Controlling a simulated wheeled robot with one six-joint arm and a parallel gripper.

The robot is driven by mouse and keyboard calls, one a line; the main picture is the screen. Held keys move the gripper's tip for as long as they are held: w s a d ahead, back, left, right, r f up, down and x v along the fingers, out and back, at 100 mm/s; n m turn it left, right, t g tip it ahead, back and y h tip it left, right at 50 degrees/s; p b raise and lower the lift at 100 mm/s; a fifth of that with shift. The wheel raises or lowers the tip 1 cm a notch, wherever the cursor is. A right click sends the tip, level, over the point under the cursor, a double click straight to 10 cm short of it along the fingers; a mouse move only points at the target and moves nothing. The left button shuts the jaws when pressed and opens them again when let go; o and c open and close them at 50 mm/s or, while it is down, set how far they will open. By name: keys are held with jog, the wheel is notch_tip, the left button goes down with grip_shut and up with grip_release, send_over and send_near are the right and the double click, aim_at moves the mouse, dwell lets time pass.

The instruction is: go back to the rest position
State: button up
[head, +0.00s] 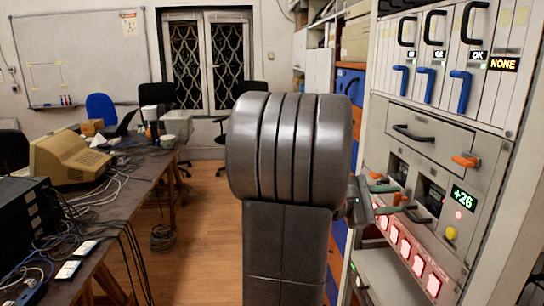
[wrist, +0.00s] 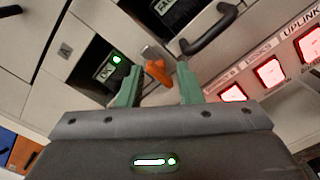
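My gripper (head: 396,198) is in front of the equipment rack (head: 376,128) at the right of the head view. Its two green fingers also show in the wrist view (wrist: 160,68), spread apart with clear gaps. A small orange lever (wrist: 157,72) shows between the fingertips, narrower than the gap. I cannot tell how deep the fingers reach around it. A black handle (wrist: 209,32) is close beside the right fingertip. A small display reading OK (wrist: 105,72) is left of the fingers, with a green light above it.
A cluttered table (head: 150,172) is at left. Wooden floor (head: 205,225) is clear between.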

jog(key=m+b, duration=0.1)
jog(key=m, duration=0.4)
jog(key=shift+b, duration=0.35)
jog(key=shift+a, duration=0.1)
